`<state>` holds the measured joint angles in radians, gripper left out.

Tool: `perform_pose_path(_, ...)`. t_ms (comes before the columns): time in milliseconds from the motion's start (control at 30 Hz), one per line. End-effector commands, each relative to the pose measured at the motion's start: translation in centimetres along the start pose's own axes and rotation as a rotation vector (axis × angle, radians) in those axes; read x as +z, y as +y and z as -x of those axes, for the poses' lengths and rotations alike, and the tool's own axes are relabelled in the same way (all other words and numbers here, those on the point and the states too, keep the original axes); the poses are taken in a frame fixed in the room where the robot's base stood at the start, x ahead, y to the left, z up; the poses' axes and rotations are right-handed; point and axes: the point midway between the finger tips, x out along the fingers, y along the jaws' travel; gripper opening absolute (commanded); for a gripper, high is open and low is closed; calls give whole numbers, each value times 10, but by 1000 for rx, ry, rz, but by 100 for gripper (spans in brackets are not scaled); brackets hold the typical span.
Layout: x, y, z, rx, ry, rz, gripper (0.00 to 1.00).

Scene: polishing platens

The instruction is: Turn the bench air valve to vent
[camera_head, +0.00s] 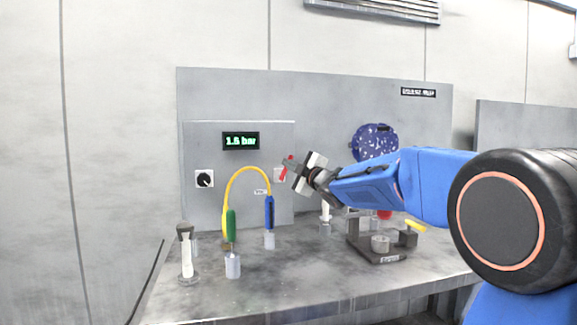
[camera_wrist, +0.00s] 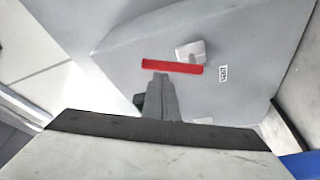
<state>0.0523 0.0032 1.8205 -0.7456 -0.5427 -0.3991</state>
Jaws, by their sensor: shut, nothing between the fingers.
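The air valve's red lever (camera_head: 289,160) is on the grey panel, right of the display. In the wrist view the red lever (camera_wrist: 172,67) lies nearly level across the picture, with a pale mount (camera_wrist: 190,50) behind it. A small label (camera_wrist: 223,74) sits to its right; its text is too small to read surely. My gripper (camera_head: 290,171) is shut and empty at the lever. In the wrist view its fingertips (camera_wrist: 160,77) reach the lever's lower edge, left of its middle. I cannot tell whether they touch. The gripper hides part of the valve in the head view.
A green display (camera_head: 240,141) reads about 1.6 bar. A black knob (camera_head: 204,179) is to its left. A yellow hose (camera_head: 237,178), a green-handled tool (camera_head: 230,225) and a white-handled tool (camera_head: 187,253) stand below. A dark fixture (camera_head: 378,251) is at right. The bench front (camera_head: 310,290) is clear.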

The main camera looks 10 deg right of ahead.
Motion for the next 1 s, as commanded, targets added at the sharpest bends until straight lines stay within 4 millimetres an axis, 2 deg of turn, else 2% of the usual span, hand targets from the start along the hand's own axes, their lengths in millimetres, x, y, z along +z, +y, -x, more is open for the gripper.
perform_pose_path(367, 9, 0, 3, 47, -3, -137, 0)
perform_pose_path(1000, 37, -10, 13, 247, -3, -695, 0)
